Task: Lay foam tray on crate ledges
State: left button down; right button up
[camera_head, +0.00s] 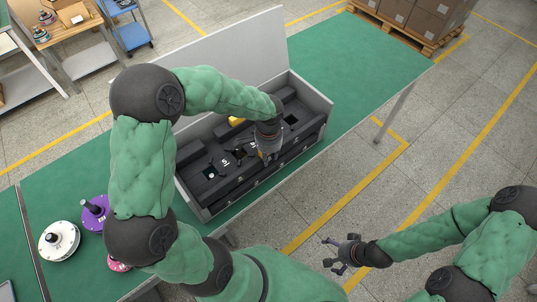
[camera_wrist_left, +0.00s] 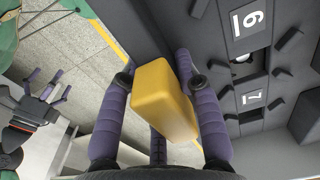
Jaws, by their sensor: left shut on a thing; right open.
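A dark foam tray (camera_head: 212,174) with white number labels lies in or over the grey crate (camera_head: 318,98). In the left wrist view, the tray (camera_wrist_left: 279,100) shows labels 6 and 7. My left gripper (camera_head: 266,156) is at the tray's near side. It is shut on a yellow block (camera_wrist_left: 163,100), which seems to be a grip on the tray. Another yellow piece (camera_head: 236,121) shows at the far side, partly behind my arm. I cannot tell whether the tray rests on the ledges. My right gripper (camera_head: 333,254) is open and empty, off the table's near side.
The crate stands on a green table (camera_head: 350,60) with its lid (camera_head: 235,50) raised behind. A white hub (camera_head: 59,240) and a purple hub (camera_head: 95,212) stand left of it. Cardboard boxes (camera_head: 425,20) are at the top right. Open floor lies right of the table.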

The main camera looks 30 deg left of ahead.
pick_arm(q)
jog(key=c, duration=0.8)
grip_release()
jog(key=shift+r, duration=0.1)
notch_tip(320, 180, up, 12)
jog(key=shift+f, duration=0.1)
